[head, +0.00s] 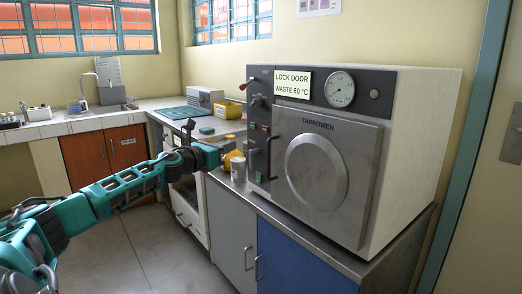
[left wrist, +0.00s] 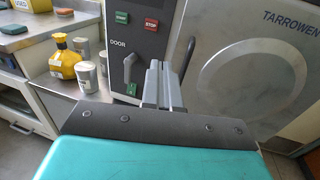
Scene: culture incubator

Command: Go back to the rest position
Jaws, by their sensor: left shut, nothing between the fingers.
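My left arm reaches in from the left in the head view, and its gripper (head: 228,147) is in front of the left side of the incubator (head: 330,160). In the left wrist view the two grey fingers (left wrist: 161,86) lie together with nothing between them. They appear in front of the control panel (left wrist: 140,35), between the panel lever (left wrist: 129,70) and the dark door handle (left wrist: 188,56). I cannot tell whether they touch anything. The incubator's round-fronted door (head: 318,172) is shut. My right gripper is not in view.
A yellow bottle (left wrist: 64,58) and grey cups, including one nearer cup (left wrist: 87,76), stand on the steel counter left of the incubator. A yellow bin (head: 228,109) and a grey device (head: 205,98) are farther back. Open floor (head: 150,250) lies left of the cabinets.

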